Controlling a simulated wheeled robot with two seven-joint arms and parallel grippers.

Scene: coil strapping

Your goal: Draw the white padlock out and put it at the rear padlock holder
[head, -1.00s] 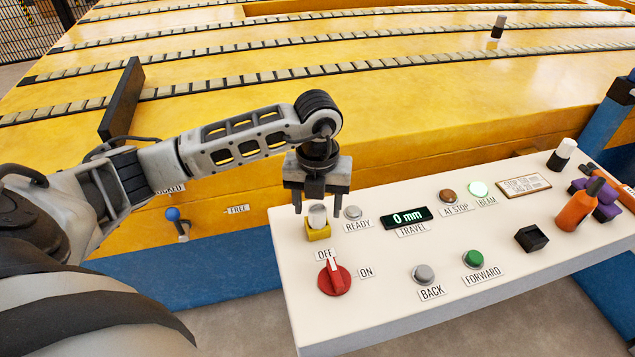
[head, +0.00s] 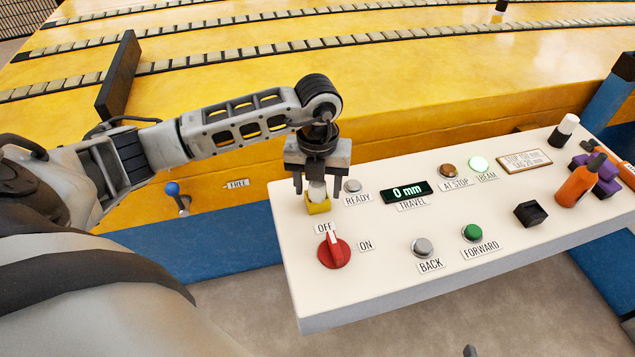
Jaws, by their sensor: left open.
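A white, rounded piece (head: 317,191), which looks like the white padlock, sits in a small yellow block (head: 318,206) on the control panel. My left gripper (head: 317,192) points down over it, open, with one finger on each side. The fingers partly hide the white piece, and I cannot tell whether they touch it. A small black open box (head: 528,213) stands on the panel further right. No holder is clearly marked as the rear one. My right gripper does not show.
The cream control panel (head: 370,290) carries a red OFF/ON knob (head: 333,251), grey BACK (head: 422,247) and green FORWARD (head: 472,232) buttons. A black-and-white cylinder (head: 564,131), an orange bottle (head: 577,187) and purple blocks (head: 606,183) stand at the right. The yellow bed (head: 430,90) lies behind.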

